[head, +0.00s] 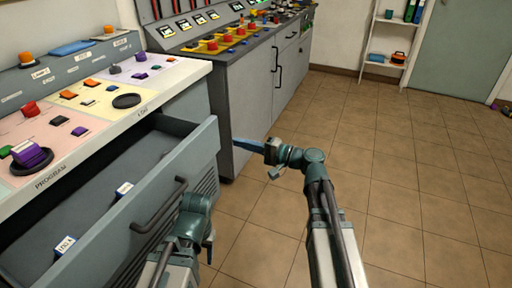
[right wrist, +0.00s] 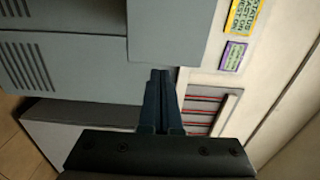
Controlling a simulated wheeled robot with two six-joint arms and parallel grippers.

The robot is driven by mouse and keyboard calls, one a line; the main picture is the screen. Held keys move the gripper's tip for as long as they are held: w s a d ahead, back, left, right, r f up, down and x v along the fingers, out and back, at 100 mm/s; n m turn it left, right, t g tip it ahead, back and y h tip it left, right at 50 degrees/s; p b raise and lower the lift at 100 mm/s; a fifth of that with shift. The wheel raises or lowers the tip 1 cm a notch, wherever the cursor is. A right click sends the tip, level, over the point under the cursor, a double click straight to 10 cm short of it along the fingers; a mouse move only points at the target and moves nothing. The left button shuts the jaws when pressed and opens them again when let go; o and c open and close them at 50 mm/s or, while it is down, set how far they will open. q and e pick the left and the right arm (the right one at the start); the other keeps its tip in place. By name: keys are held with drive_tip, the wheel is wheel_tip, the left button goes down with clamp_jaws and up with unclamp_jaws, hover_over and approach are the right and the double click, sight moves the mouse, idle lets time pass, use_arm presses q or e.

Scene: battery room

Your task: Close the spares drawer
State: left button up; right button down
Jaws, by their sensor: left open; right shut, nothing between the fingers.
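The spares drawer (head: 180,170) is a grey drawer pulled well out from under the slanted panel on the left. Its front has a dark bar handle (head: 160,207). Two small white-and-blue boxes lie inside, one (head: 124,189) near the middle and one (head: 65,244) nearer me. My left gripper (head: 209,246) is low in front of the drawer front, right of the handle, its fingers mostly hidden behind its own arm. My right gripper (head: 240,143) is shut and empty, pointing left just beyond the drawer's far right corner. Its closed fingers (right wrist: 160,98) show in the right wrist view, close to grey surfaces.
The control panel (head: 95,95) above the drawer carries knobs and buttons. A grey cabinet (head: 250,105) with dark handles stands beyond it. Tiled floor (head: 400,200) is open to the right. A white shelf (head: 388,45) and a grey-green door (head: 458,45) are at the back.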

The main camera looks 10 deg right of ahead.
sight(167, 122)
drive_tip(key=shift+x, duration=2.65)
drive_tip(key=x, duration=2.3)
drive_tip(key=shift+w, duration=0.1)
drive_tip(key=shift+w+a, duration=0.1)
drive_tip(key=shift+a, duration=0.05)
drive_tip(key=shift+w+a, duration=0.1)
